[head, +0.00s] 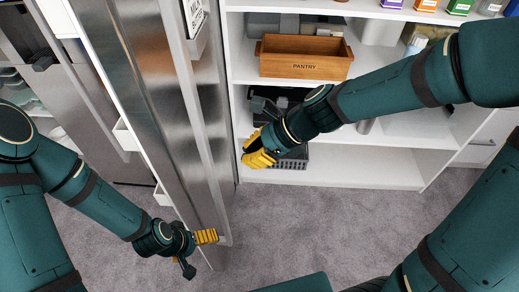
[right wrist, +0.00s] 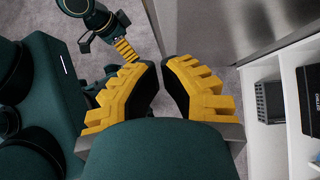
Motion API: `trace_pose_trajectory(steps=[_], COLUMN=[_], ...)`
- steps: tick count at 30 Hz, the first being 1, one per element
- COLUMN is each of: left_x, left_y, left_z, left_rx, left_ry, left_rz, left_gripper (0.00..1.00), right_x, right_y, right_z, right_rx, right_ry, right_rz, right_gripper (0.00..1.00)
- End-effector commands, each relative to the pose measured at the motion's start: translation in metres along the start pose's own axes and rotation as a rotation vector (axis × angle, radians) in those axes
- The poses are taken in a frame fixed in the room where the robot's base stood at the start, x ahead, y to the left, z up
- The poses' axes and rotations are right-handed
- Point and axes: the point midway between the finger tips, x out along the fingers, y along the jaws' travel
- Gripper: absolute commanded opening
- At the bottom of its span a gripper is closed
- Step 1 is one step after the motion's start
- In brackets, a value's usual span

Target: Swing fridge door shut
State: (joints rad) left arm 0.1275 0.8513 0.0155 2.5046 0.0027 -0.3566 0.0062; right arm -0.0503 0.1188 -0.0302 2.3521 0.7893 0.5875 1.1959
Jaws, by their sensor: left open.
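The fridge door (head: 165,110) is a tall stainless-steel panel standing open in the left half of the head view, with a long vertical bar along it. White bins (head: 125,135) show along its left side. My left gripper (head: 206,237) is open beside the door's lower end; I cannot tell whether it touches. It also shows in the right wrist view (right wrist: 125,50). My right gripper (head: 258,153) is right of the door, in front of the pantry shelves, with nothing visible between its fingers. In its wrist view its yellow fingertips (right wrist: 161,62) are close together with a narrow gap.
White pantry shelves (head: 350,172) stand right of the door, holding a wooden PANTRY box (head: 303,57), a dark basket (head: 292,160) and several small boxes. Another steel panel (head: 85,125) stands at the left. Grey carpet (head: 330,225) is clear in front of the shelves.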

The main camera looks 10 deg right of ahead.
Motion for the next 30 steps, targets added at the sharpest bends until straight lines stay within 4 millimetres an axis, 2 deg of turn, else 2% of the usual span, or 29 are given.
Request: trace_pose_trajectory(steps=[1,6,12,18,30], left_x=[0.007,0.019,0.02,0.021,0.021], left_y=[-0.003,-0.007,-0.007,-0.008,-0.008], left_z=[0.002,0.008,0.008,0.008,0.008], left_rx=[0.001,0.005,0.006,0.006,0.006], left_ry=[-0.004,-0.016,-0.017,-0.016,-0.016], left_rz=[0.0,0.002,0.002,0.002,0.002], left_gripper=[1.0,1.0,1.0,1.0,1.0], right_x=[0.014,0.047,0.066,0.074,0.075], right_y=[0.001,0.001,0.0,0.0,0.0], right_z=[-0.003,-0.003,0.018,0.027,0.028], right_rx=[0.0,0.0,-0.003,-0.001,-0.001], right_ry=[0.0,0.001,0.001,0.0,0.001], right_rz=[0.005,0.004,0.0,0.0,-0.001], right_gripper=[0.0,0.0,0.0,0.0,0.0])
